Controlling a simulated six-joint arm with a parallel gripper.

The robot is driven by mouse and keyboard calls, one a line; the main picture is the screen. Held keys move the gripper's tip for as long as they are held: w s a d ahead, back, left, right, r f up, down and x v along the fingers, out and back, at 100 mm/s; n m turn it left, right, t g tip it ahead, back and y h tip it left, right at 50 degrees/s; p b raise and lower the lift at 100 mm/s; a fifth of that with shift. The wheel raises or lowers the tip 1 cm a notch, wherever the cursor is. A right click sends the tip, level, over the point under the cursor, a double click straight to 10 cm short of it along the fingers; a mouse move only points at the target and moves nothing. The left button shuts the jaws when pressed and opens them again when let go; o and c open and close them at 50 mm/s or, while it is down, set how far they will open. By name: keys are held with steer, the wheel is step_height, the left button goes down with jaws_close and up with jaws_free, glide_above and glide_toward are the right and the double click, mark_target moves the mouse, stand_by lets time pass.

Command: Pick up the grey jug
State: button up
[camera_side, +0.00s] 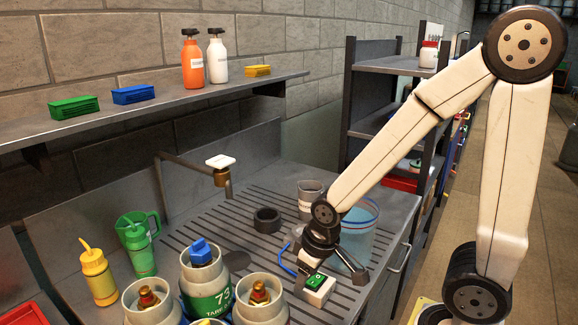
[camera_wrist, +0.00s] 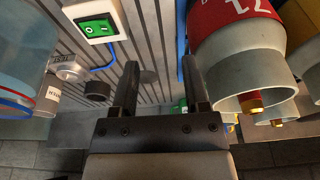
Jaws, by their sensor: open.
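The grey jug (camera_side: 308,207) stands on the ribbed steel drainboard, behind and slightly left of my wrist in the side view. It has pale markings, and my arm partly covers its right side. In the wrist view a small grey vessel with a printed label (camera_wrist: 50,92), probably this jug, shows at the left edge, partly cut off by the clear tub. My gripper (camera_side: 332,268) points down over the front of the drainboard, near the switch box. In the wrist view my gripper (camera_wrist: 159,66) is open with nothing between its fingers, and the jug is apart from it.
A clear blue-rimmed tub (camera_side: 359,231) stands right of the jug. A switch box (camera_side: 318,288) with a blue cable is below my gripper. A black ring (camera_side: 267,219) lies left of the jug. Several gas cylinders (camera_side: 207,281) and a green jug (camera_side: 137,242) crowd the front left.

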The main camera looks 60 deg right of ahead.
steer(key=shift+o, duration=0.3)
steer(key=shift+r, duration=0.1)
steer(key=shift+w+v, duration=0.55)
steer(key=shift+v, duration=1.9)
steer(key=w+d+t+y, duration=0.1)
steer(key=w+d, duration=0.5)
steer(key=d, duration=0.3)
steer(key=w+d+t+y, duration=0.1)
steer(key=w+d, duration=0.4)
steer(key=d, duration=0.5)
steer(key=s+d+n+t+h, duration=0.1)
steer(key=d+t, duration=0.3)
steer(key=d, duration=1.8)
step_height(320, 180, down, 11)
steer(key=w+a, duration=0.1)
steer(key=shift+w+n, duration=0.3)
steer(key=shift+w, duration=0.05)
